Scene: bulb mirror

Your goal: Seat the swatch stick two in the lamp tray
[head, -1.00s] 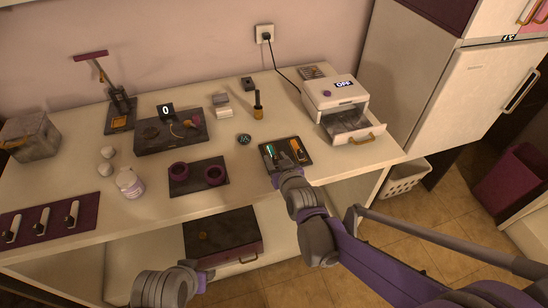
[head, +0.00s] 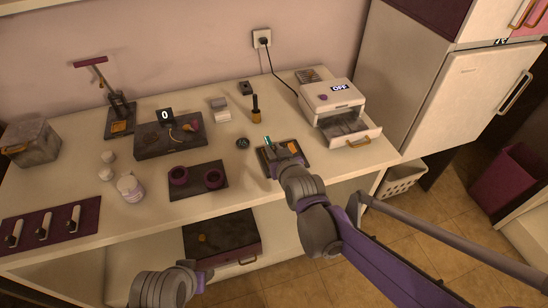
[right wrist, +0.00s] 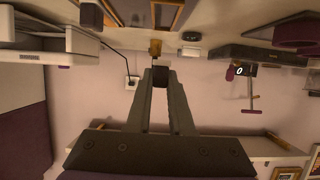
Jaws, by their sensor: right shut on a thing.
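My right gripper (head: 273,149) is shut on a thin teal-tipped swatch stick (head: 267,140) at the small black tray (head: 303,162). The stick's teal end sticks out past the fingertips; the rest is hidden by the gripper. In the right wrist view the closed fingers (right wrist: 160,78) show, but the stick is not clear. An orange piece (head: 293,147) stays in the black tray. The white lamp (head: 330,95) reads OFF, and its lamp tray (head: 360,136) is pulled out to the front right. My left arm shows low in the head view; its jaws are unclear.
An amber bottle with a black cap (head: 256,112) stands behind the black tray. A round dark puck (head: 242,143) and a dark mat with two purple rings (head: 197,190) lie to the left. The lamp's cord runs to the wall socket (head: 262,38).

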